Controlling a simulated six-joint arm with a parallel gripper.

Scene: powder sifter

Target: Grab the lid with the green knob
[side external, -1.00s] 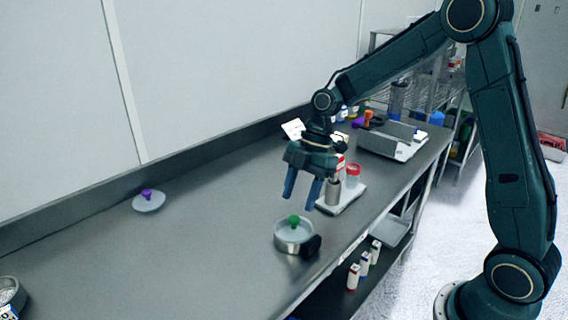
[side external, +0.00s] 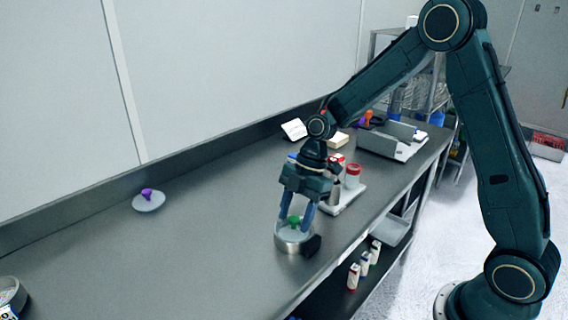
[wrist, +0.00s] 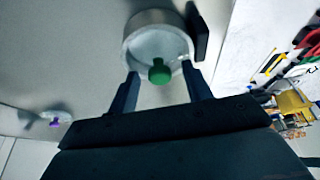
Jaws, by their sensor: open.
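The lid (side external: 285,231) with the green knob (side external: 294,221) sits on a round metal sifter (side external: 293,244) with a black handle, near the front edge of the bench. In the wrist view, the green knob (wrist: 159,72) stands on the pale lid (wrist: 150,45), a little beyond the fingertips. My gripper (side external: 296,226) is open and pointing down over the lid, with one finger on each side of the knob. It holds nothing. I cannot tell whether the fingertips touch the lid.
Another lid with a purple knob (side external: 147,196) lies on the bench (side external: 215,215) at the left. A scale (side external: 345,200) with containers stands behind the sifter, and a grey tray (side external: 392,146) is farther back.

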